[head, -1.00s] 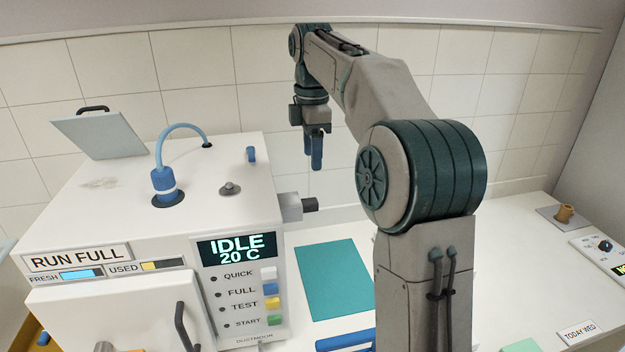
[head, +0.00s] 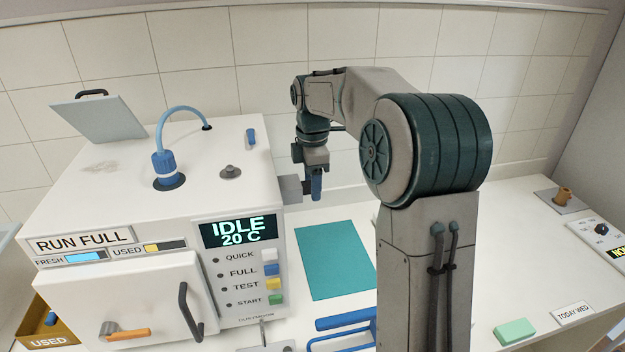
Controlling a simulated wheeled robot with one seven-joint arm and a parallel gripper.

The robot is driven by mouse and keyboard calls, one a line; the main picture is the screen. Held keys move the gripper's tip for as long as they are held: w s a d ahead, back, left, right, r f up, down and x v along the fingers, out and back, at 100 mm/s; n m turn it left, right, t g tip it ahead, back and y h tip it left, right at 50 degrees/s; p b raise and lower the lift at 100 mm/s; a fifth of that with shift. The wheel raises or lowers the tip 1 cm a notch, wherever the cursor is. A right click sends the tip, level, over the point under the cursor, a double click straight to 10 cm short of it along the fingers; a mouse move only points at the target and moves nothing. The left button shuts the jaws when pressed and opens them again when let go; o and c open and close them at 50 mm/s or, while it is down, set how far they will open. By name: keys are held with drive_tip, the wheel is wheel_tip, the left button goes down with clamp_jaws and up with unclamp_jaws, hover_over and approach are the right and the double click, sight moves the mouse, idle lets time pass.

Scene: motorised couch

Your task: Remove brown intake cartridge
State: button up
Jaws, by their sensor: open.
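The machine (head: 100,205) stands at the left, its display reading IDLE 20 C. A grey block (head: 290,188) sticks out of its right side. A dark, perhaps brown, piece (head: 307,188) shows at the block's outer end; I take it to be the intake cartridge, though its colour is hard to tell. My gripper (head: 316,188) points down beside this dark piece and overlaps it in the view. Its jaws are open. The fingers hide part of the piece, and I cannot tell whether they touch it.
A teal mat (head: 335,262) lies clear on the counter below my gripper. A blue rack (head: 345,325) is in front of it. A USED bin (head: 50,325) stands at the lower left. A brown fitting (head: 565,196) stands on a grey plate at the far right.

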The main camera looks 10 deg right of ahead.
drive_tip(key=c, duration=1.1)
drive_tip(key=shift+o, duration=0.8)
drive_tip(key=shift+c, duration=0.5)
drive_tip(key=d, duration=0.7)
drive_tip(key=shift+r, duration=0.1)
drive_tip(key=d+r, duration=0.3)
drive_tip(key=r, duration=0.4)
idle(0.4)
drive_tip(key=shift+f, duration=0.1)
